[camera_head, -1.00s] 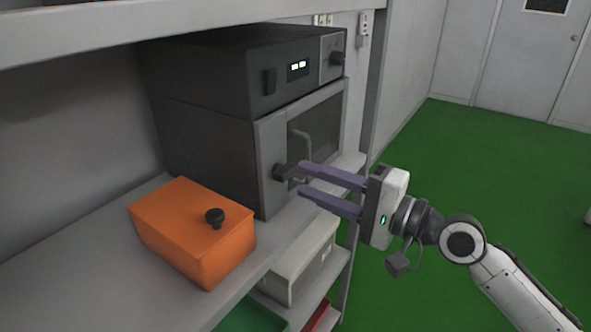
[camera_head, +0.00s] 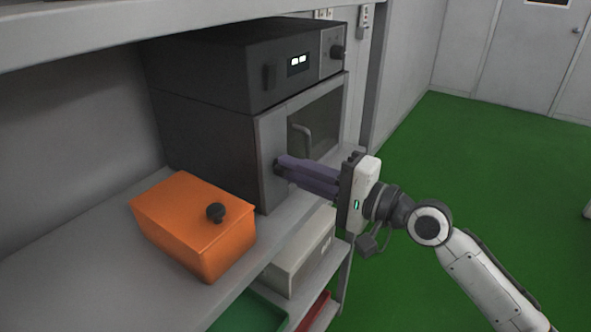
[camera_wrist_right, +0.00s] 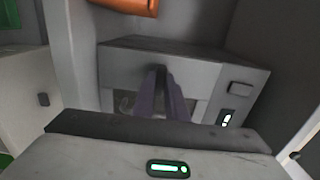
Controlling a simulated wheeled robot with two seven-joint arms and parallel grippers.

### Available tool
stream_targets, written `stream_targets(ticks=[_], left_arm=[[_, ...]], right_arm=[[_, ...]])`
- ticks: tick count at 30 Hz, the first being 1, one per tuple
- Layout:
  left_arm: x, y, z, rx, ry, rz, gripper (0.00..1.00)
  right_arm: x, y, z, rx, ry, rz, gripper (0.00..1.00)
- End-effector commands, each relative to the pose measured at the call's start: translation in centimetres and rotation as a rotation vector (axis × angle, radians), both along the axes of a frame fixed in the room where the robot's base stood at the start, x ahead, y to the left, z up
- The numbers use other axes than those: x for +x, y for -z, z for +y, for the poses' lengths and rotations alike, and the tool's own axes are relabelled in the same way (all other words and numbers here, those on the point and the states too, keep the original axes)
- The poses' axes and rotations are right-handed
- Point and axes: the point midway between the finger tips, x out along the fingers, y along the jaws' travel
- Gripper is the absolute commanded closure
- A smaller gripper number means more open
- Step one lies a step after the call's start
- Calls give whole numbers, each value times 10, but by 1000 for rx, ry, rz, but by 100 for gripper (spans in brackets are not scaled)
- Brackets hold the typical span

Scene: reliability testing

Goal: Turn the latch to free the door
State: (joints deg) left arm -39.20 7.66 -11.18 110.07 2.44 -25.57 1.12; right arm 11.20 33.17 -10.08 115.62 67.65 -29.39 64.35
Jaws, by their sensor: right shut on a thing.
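A dark oven-like test chamber (camera_head: 205,130) stands on the shelf. Its grey front holds a door with a dark window (camera_head: 324,118) and a curved handle (camera_head: 305,138). The door looks shut. My right gripper (camera_head: 281,163) reaches in from the right, its purple fingers shut on the dark latch at the left of the door. The fingers hide nearly all of the latch, so its angle cannot be told. In the right wrist view the fingers (camera_wrist_right: 162,92) lie close together against the chamber front. My left gripper is not in view.
An orange box (camera_head: 190,225) with a black knob (camera_head: 216,212) sits on the shelf (camera_head: 85,260) left of the chamber. A pale box (camera_head: 300,255), a green tray (camera_head: 250,314) and a red tray (camera_head: 315,308) are below.

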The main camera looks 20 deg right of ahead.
Motion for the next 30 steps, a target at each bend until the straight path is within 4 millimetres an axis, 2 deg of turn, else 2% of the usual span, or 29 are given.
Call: stream_targets(ticks=[11, 30], left_arm=[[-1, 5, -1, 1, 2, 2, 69], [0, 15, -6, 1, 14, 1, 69]], right_arm=[[0, 1, -1, -101, 1, -77, 100], [0, 1, -1, -562, 0, -436, 100]])
